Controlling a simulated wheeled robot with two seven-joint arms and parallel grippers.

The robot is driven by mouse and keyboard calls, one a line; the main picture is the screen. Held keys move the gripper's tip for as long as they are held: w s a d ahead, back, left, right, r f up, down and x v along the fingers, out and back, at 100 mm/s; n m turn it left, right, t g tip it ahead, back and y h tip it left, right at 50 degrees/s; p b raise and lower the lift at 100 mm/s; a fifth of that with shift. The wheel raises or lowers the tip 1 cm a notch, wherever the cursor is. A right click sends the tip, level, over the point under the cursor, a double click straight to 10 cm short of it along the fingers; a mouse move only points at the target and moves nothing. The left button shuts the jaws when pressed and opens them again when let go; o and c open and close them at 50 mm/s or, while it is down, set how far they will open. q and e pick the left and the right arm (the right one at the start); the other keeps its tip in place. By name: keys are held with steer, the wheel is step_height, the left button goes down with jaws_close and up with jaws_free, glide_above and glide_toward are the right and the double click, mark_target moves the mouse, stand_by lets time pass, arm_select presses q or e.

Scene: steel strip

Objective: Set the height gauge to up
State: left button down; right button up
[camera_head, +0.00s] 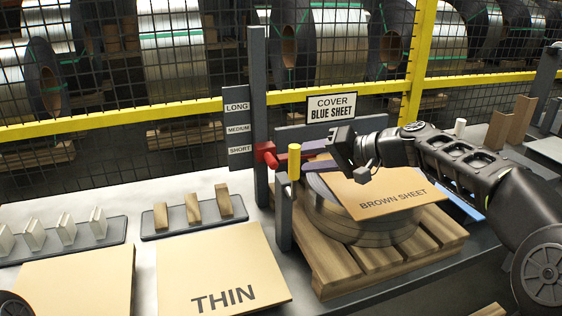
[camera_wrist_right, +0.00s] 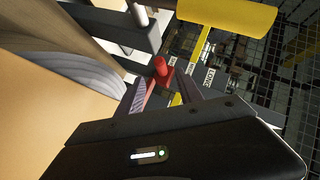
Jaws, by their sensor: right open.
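The gauge is a dark upright post (camera_head: 259,110) with a side plate marked LONG, MEDIUM and SHORT from top to bottom. A red slider (camera_head: 266,152) sits on the post at about the SHORT label. Its red knob (camera_wrist_right: 161,66) points toward my right gripper. My right gripper (camera_head: 298,159) reaches in from the right with its fingers spread close to the knob. In the right wrist view the knob shows between and just beyond the fingertips; I cannot tell whether they touch it. My left gripper is out of view.
A yellow cylinder (camera_head: 294,162) stands beside my right fingers. A brown sheet (camera_head: 375,188) lies on a coil on a wooden pallet (camera_head: 335,268) under my right arm. The THIN sheet (camera_head: 215,265) and small block trays are left. A yellow-framed mesh fence (camera_head: 170,112) stands behind.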

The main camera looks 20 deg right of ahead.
mark_target(282, 162)
steer(key=x, duration=0.7)
steer(key=shift+w+a+p, duration=0.1)
steer(key=shift+a+p, duration=0.05)
steer(key=shift+p, duration=0.15)
jaws_close()
stand_by(1.1)
